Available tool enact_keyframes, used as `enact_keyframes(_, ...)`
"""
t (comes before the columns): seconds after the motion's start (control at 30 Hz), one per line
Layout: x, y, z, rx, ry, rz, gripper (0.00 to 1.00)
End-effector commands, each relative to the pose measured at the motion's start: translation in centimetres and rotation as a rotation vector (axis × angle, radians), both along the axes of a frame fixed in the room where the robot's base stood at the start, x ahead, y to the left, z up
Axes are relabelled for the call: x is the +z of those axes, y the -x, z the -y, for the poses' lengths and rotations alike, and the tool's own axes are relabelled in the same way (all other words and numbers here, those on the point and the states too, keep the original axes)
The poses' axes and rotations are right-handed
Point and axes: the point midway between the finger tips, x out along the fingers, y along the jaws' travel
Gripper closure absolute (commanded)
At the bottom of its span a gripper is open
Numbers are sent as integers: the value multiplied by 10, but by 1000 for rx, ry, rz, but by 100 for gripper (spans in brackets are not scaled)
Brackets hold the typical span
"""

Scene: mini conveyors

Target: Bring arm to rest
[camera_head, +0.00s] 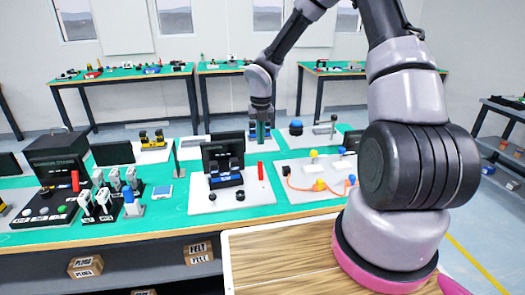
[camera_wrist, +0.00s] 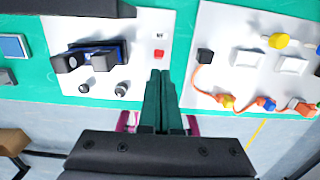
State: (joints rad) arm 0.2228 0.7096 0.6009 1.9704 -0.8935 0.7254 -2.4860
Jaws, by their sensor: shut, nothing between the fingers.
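My gripper (camera_head: 263,133) hangs above the green workbench (camera_head: 160,217), pointing down, at the end of my raised, bent arm. In the wrist view my gripper (camera_wrist: 160,75) shows two dark green fingers side by side, shut, with nothing held. They appear over the strip between two white boards. The left white board (camera_head: 205,204) carries a black device with blue parts (camera_head: 226,179) and a red piece (camera_head: 260,171). The right white board (camera_head: 292,168) carries an orange cable, yellow knobs and a blue knob.
A black machine (camera_head: 58,170) and several grey-and-black tools (camera_head: 114,190) stand on the bench's left. Small boxes (camera_head: 85,266) sit on the shelf below. Other green tables (camera_head: 128,73) stand at the back. Open floor (camera_head: 485,225) lies to the right.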

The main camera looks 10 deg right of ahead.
Motion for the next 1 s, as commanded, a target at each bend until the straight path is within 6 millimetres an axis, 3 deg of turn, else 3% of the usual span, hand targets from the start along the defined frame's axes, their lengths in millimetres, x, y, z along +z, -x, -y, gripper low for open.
enact_keyframes(0.2, 13, -11, 0, 1, 0, 0, 100)
enact_keyframes(0.63, 21, -10, 3, -39, 6, 5, 100)
enact_keyframes(0.77, 52, -2, 16, -238, 26, 36, 100)
enact_keyframes(1.0, 144, 38, 50, -922, 5, 151, 100)
